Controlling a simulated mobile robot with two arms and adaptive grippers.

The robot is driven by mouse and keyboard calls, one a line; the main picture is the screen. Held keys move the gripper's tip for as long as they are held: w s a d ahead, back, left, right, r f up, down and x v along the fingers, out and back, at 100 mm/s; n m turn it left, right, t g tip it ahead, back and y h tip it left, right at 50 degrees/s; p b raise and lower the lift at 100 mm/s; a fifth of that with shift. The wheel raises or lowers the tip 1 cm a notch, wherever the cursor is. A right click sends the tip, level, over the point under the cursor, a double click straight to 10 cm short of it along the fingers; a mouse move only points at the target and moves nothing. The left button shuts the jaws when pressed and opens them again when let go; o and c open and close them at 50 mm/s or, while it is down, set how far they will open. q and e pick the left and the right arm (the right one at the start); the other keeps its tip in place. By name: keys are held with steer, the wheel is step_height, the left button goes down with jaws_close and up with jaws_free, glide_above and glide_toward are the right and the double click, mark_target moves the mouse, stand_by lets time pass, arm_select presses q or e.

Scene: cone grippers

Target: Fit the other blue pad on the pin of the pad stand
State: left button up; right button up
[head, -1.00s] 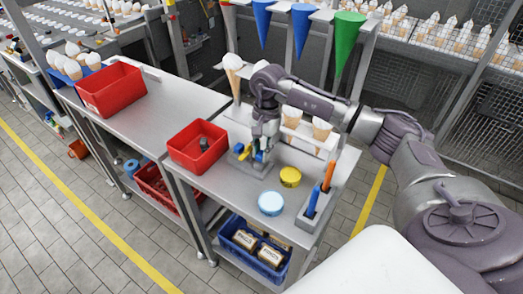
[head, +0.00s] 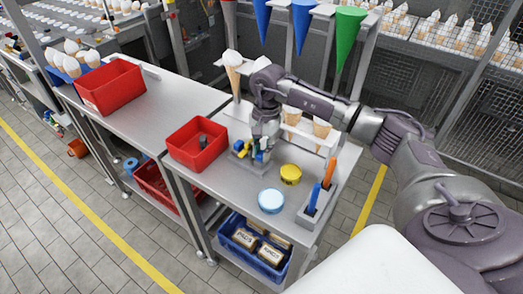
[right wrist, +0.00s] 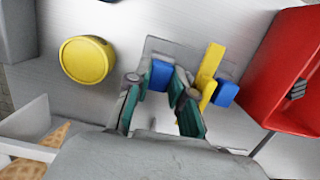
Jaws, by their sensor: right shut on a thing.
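My right gripper (right wrist: 160,84) is shut on a blue pad (right wrist: 160,73), which sits between its fingertips in the right wrist view. The pad is over the grey pad stand (head: 236,160); I cannot tell whether it is on a pin, which is hidden. A yellow upright piece (right wrist: 208,72) stands on the stand. A second blue pad (right wrist: 227,94) is beside it, on the far side from my gripper. In the head view the gripper (head: 262,150) points down at the stand, partly covering it. My left gripper is not in view.
A red bin (head: 198,144) stands left of the stand, close by. A yellow round tin (head: 290,175) and a light blue round tin (head: 271,201) are to the right and front. A holder (head: 317,207) with pens stands at the right edge. Cones in a rack (head: 308,137) are behind.

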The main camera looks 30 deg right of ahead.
stand_by(0.3)
steer(key=o, duration=0.8)
steer(key=shift+o, duration=0.5)
steer(key=shift+s, duration=0.1)
steer(key=shift+o, duration=0.8)
steer(key=shift+r, duration=0.1)
steer(key=shift+r, duration=0.2)
steer(key=shift+c, duration=0.2)
steer(key=shift+o, duration=0.2)
steer(key=shift+w+a+r+p, duration=0.15)
steer(key=shift+r+p, duration=0.3)
steer(key=shift+r, duration=0.25)
steer(key=shift+w+d+r+p, duration=0.1)
steer(key=shift+r+p, duration=0.3)
steer(key=shift+r, duration=0.25)
steer(key=shift+s+r+p, duration=0.1)
steer(key=shift+r+p, duration=0.35)
steer(key=shift+r, duration=0.4)
